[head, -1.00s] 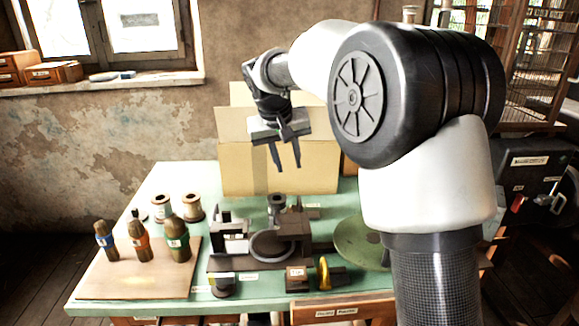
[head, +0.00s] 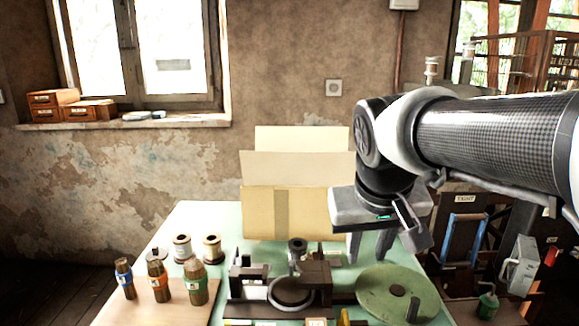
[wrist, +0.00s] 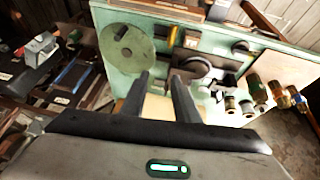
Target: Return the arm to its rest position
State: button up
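My gripper (head: 370,246) hangs in front of the right part of the cardboard box, above the back right of the green table (head: 190,222). Its two fingers point down and stand apart with nothing between them. In the wrist view the gripper (wrist: 163,80) shows two parted dark fingers, with the table beyond them. The handwheel press (head: 325,284) stands on the table, left of and below the fingers, apart from them. The round green disc (head: 385,290) lies to the right of the press. My arm is bent, reaching in from the right.
The open cardboard box (head: 262,212) stands at the table's back. Several bottles with coloured bands stand on a wooden board (head: 215,293) at the left, with spools (head: 182,247) behind. A blue-framed item (head: 462,240) and a green bottle (head: 488,304) are at the right. Space above the table's left is clear.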

jog(key=s+d+f+y, duration=0.1)
jog(key=s+f, duration=0.4)
jog(key=s, duration=0.7)
notch_tip(320, 180, up, 15)
jog(key=p, duration=1.4)
jog(key=shift+f+p, duration=0.2)
jog(key=shift+p, duration=0.15)
